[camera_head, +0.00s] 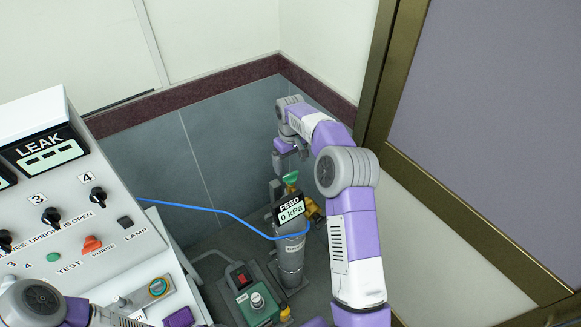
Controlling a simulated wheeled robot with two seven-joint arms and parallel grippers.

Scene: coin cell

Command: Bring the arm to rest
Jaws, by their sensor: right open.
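My right arm comes up from the bottom right and bends over to the left at the back. My right gripper (286,162) is open and small in the view, pointing down just above a green valve handle (291,178). I cannot tell whether it touches the handle. The handle sits above a grey cylinder (291,258) that stands upright, with brass fittings (313,207) beside it. My left arm shows only in part at the bottom left edge; its gripper is not in view.
A white test panel (120,240) with black knobs fills the left. A blue hose (215,209) runs from it to the cylinder. A feed display (289,210) reads 0 kPa. A green box (258,303) stands on the floor. A brass-framed partition (440,190) stands right of my right arm.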

